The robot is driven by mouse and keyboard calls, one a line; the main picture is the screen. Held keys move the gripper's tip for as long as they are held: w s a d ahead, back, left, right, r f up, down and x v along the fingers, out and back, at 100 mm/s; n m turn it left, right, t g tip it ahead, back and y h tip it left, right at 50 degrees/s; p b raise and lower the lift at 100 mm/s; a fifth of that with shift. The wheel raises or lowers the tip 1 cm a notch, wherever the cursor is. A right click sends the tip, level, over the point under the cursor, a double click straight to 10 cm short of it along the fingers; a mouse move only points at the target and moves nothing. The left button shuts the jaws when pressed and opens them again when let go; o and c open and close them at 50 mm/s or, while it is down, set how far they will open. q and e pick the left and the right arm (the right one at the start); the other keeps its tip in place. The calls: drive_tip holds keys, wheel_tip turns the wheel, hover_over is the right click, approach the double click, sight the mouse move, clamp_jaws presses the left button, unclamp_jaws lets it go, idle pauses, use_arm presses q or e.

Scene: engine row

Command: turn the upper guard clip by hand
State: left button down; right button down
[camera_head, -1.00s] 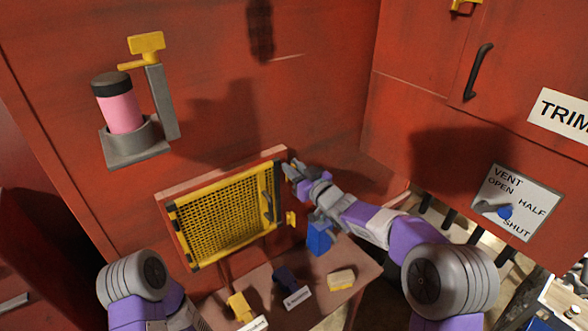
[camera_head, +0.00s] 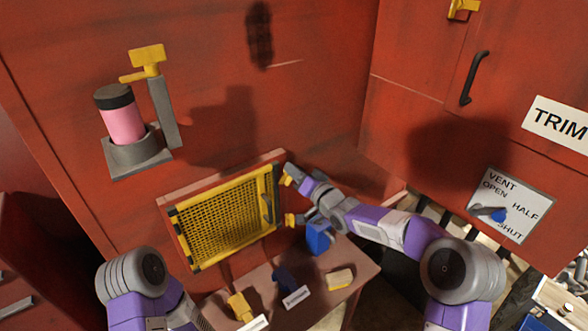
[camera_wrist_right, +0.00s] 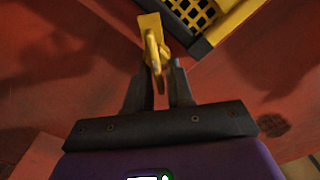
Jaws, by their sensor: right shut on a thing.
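The yellow mesh guard (camera_head: 225,220) with dark corners is on the red wall in the head view; its corner shows in the wrist view (camera_wrist_right: 205,20). The upper guard clip (camera_head: 286,179) is a small yellow piece by the guard's upper right corner. My right gripper (camera_head: 291,177) is at this clip. In the wrist view, the fingers of my right gripper (camera_wrist_right: 158,80) are shut on the narrow tab of the yellow clip (camera_wrist_right: 150,28), whose plate sticks out past them. The lower clip (camera_head: 291,219) is below, apart from the fingers. My left gripper is out of view.
Below the guard, a table (camera_head: 335,268) holds a blue block (camera_head: 318,237), a yellow piece (camera_head: 240,306), a dark blue piece (camera_head: 284,278) and a pale yellow block (camera_head: 341,279). A pink canister (camera_head: 122,121) sits in a wall bracket at left. A vent panel (camera_head: 508,205) is at right.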

drive_tip(key=m, duration=0.3)
drive_tip(key=shift+w+d+f, duration=0.1)
drive_tip(key=shift+d+f, duration=0.1)
drive_tip(key=shift+f, duration=0.2)
drive_tip(key=shift+d+f+m+b, duration=0.1)
drive_tip(key=shift+f+m+b, duration=0.2)
drive_tip(key=shift+m, duration=0.85)
drive_tip(key=shift+a+f+m+b, duration=0.15)
drive_tip(key=shift+m+b, duration=0.1)
drive_tip(key=shift+m, duration=0.95)
drive_tip(key=shift+d+f+m+b, duration=0.15)
drive_tip(key=shift+f+m+b, duration=0.15)
drive_tip(key=shift+m, duration=0.85)
drive_tip(key=c, duration=1.4)
unclamp_jaws()
drive_tip(key=shift+o, duration=0.7)
drive_tip(key=shift+d, duration=0.1)
drive_tip(key=shift+r, duration=0.25)
